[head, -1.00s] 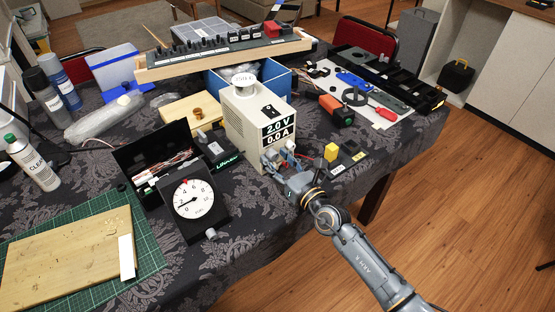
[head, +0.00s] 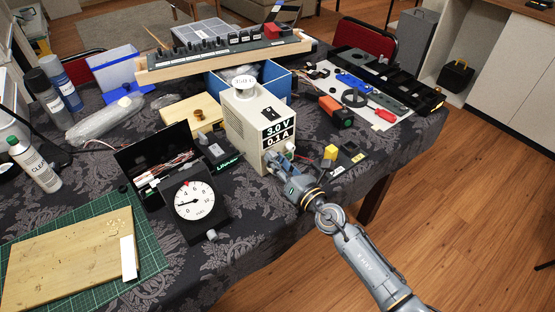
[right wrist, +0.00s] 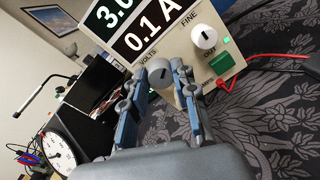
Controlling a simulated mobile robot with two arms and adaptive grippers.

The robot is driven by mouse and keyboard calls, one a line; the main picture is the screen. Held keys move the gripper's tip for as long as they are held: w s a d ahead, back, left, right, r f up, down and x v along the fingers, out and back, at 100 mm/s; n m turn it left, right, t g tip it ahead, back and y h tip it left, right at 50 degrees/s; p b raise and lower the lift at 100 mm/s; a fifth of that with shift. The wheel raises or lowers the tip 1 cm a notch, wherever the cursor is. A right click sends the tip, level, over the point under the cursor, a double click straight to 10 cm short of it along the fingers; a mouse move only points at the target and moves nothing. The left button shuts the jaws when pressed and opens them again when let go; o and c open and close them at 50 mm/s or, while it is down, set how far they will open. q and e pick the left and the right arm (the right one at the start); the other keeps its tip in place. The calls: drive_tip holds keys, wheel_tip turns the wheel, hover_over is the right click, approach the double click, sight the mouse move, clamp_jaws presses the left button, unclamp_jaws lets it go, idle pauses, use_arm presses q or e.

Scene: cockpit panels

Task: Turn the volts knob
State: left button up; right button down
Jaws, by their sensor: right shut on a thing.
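The cream power supply (head: 241,122) stands on the table, its display (head: 278,131) reading 3.0 V and 0.1 A. In the right wrist view the grey volts knob (right wrist: 161,77) is on the panel beside the VOLTS label. My right gripper (right wrist: 160,84) has its blue-grey fingers on both sides of this knob and is shut on it. In the head view my right gripper (head: 281,176) is at the lower front of the supply and hides the knob. My left gripper is not in view.
A white FINE knob (right wrist: 204,37) and a green OUT button (right wrist: 219,62) are right of the volts knob, with a red cable (right wrist: 262,57) nearby. A dial gauge (head: 194,200) stands to the left.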

drive_tip(key=m+p, duration=0.1)
drive_tip(key=m, duration=0.3)
drive_tip(key=shift+m, duration=0.3)
drive_tip(key=shift+d+m+p, duration=0.1)
drive_tip(key=shift+m+p, duration=1)
drive_tip(key=shift+m, duration=1.3)
drive_tip(key=shift+f, duration=0.1)
drive_tip(key=c, duration=1)
unclamp_jaws()
drive_tip(key=shift+c, duration=0.2)
drive_tip(key=v, duration=0.8)
